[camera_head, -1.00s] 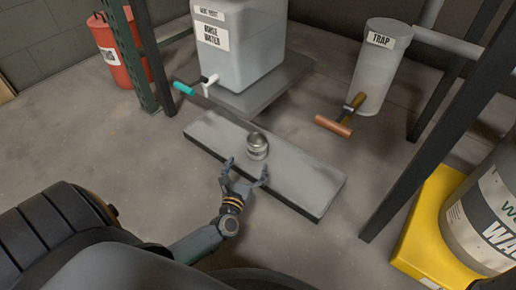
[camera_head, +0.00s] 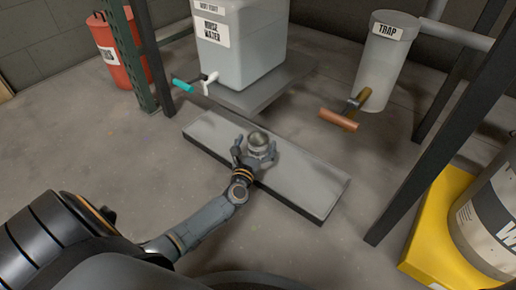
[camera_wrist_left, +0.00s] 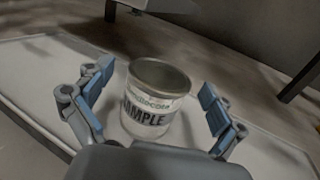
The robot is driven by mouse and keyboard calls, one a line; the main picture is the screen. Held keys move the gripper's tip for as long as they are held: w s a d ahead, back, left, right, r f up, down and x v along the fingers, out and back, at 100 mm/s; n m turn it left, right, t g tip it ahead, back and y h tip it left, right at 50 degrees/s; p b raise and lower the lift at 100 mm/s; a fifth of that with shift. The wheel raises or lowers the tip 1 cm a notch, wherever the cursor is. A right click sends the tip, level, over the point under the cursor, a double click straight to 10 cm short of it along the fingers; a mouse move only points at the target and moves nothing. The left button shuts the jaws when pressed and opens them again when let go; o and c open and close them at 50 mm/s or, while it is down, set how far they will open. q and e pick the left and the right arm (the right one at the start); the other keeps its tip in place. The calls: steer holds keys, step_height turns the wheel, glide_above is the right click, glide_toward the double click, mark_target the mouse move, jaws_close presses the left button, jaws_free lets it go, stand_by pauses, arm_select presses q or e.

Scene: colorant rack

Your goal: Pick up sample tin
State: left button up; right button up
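The sample tin (camera_head: 258,141) is a small silver can standing upright on a low grey slab (camera_head: 308,177). In the left wrist view the tin (camera_wrist_left: 154,100) shows a pale label reading "SAMPLE" and a dark round top. My left gripper (camera_head: 254,142) is at the tin, with its fingers on either side. In the wrist view my left gripper (camera_wrist_left: 156,100) is open, with blue-grey finger pads left and right of the tin and a visible gap on both sides. The lower part of the tin is partly hidden by the gripper's body. My right gripper is not in view.
A rinse water tank (camera_head: 240,45) with a teal-handled valve (camera_head: 182,86) stands behind the slab. A trap vessel (camera_head: 380,62) with an orange handle (camera_head: 338,120) is to the right. A red container (camera_head: 118,50) and a yellow base (camera_head: 440,235) stand farther out. Dark posts flank the area.

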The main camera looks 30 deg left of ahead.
arm_select(q)
steer(key=c, duration=1.2)
